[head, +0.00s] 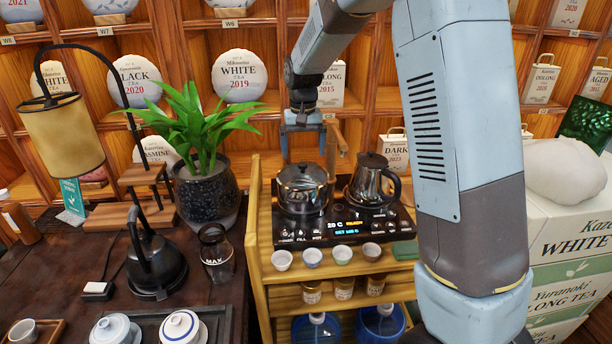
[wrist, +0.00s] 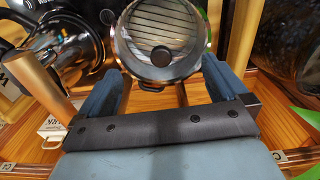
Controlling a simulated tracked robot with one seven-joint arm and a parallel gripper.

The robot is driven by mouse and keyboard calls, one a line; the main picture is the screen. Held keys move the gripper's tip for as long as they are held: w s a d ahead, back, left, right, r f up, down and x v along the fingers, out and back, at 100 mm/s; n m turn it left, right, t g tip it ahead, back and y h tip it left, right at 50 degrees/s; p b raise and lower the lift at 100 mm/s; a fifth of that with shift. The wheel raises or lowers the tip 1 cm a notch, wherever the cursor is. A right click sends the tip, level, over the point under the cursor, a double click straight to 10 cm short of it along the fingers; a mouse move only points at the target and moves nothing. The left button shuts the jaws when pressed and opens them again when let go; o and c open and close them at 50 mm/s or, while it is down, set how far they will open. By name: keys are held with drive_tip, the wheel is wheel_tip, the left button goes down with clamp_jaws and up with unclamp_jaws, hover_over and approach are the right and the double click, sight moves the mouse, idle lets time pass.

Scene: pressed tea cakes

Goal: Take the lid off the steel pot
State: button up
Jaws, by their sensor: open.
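The steel pot (head: 303,203) stands on the left of a black heating panel, with its lid (head: 290,175) on. The wrist view shows the lid (wrist: 160,25) from above, with a dark round knob (wrist: 161,56) at its middle. My gripper (head: 304,152) is above the pot, pointing down, open and empty. In the wrist view its two fingers (wrist: 161,72) are spread wide, one on each side of the knob's line. No contact with the lid shows. The exact height of the fingers over the knob is hard to tell.
A dark kettle (head: 372,182) stands close right of the pot. A wooden post (head: 335,145) rises just behind, close to my gripper. Several small cups (head: 313,257) line the cart's front. A potted plant (head: 207,190) and glass jug (head: 216,255) are to the left.

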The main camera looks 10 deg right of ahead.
sight(303, 164)
drive_tip(key=shift+a+f, duration=0.1)
drive_tip(key=shift+f, duration=2.85)
drive_tip(key=shift+c, duration=0.4)
drive_tip(key=shift+s+f, duration=0.1)
drive_tip(key=c, duration=1.2)
